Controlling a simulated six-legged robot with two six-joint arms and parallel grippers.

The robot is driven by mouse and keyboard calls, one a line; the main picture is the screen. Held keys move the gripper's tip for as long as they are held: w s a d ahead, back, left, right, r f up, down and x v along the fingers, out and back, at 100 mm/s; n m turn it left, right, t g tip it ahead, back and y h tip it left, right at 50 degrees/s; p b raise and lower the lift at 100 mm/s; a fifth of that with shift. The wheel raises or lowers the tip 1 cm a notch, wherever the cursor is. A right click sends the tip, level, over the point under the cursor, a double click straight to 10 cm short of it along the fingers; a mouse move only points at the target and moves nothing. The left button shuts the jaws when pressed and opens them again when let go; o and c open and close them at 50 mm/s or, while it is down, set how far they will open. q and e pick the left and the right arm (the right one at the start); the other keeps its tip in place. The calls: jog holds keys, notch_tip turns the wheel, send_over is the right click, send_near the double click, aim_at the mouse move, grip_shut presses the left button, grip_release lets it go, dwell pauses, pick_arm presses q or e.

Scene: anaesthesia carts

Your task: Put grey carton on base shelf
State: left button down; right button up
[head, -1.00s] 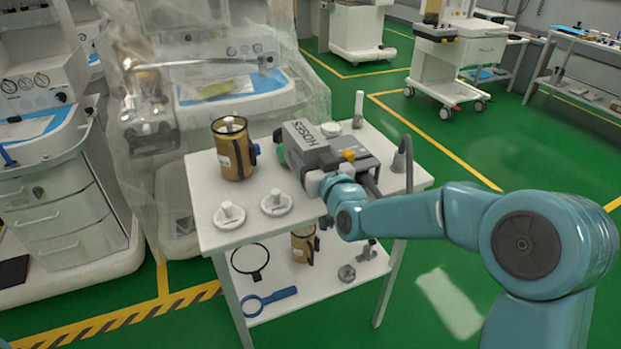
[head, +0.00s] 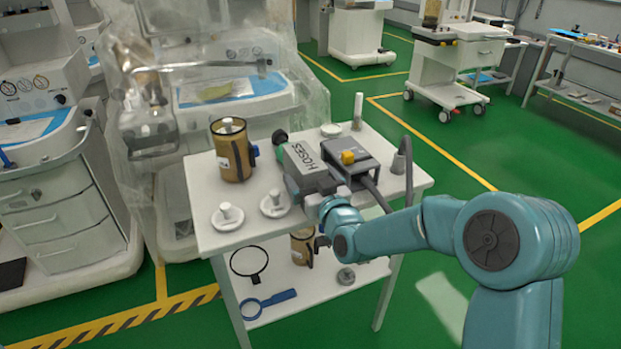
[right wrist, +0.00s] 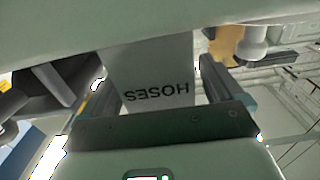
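The grey carton (head: 303,169), marked HOSES, is at the right gripper over the cart's top, tilted in the head view. It also shows in the right wrist view (right wrist: 155,72), between the two fingers. My right gripper (head: 318,197) is shut on it; the fingertips are partly hidden in the head view. Whether the carton's underside touches the top cannot be told. The base shelf (head: 325,294) is the white lower board of the same cart. My left gripper is not in view.
On the cart top (head: 213,188) stand an amber canister (head: 232,155), white discs with knobs (head: 228,216) and a grey device with a yellow part (head: 349,157). The shelf holds a black ring (head: 249,262), a blue-handled ring (head: 268,301), another amber canister (head: 302,247) and a small metal part (head: 346,275).

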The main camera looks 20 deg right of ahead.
jog(key=shift+r+p, duration=0.25)
jog(key=shift+p, duration=0.1)
jog(key=s+b, duration=0.2)
jog(key=s, duration=1)
jog(key=s+a+f+g+y, duration=0.1)
jog(key=s+a+f+g, duration=0.15)
jog(key=f, duration=0.55)
jog(key=s+a+f+m+g, duration=0.1)
jog(key=f+g, duration=0.2)
jog(key=f, duration=0.5)
jog(key=s+a+f+g+y, duration=0.1)
jog(key=s+a+f+g, duration=0.15)
jog(key=f, duration=0.55)
jog(key=s+a+f+g, duration=0.2)
jog(key=s+f+g, duration=0.2)
jog(key=s+f, duration=0.3)
jog(key=s+a+f+m+g+y, duration=0.1)
jog(key=s+a+f+g, duration=0.2)
jog(key=s, duration=0.8)
notch_tip(320, 180, down, 4)
jog(key=g, duration=0.2)
jog(key=shift+f+g, duration=0.25)
jog(key=shift+g, duration=0.05)
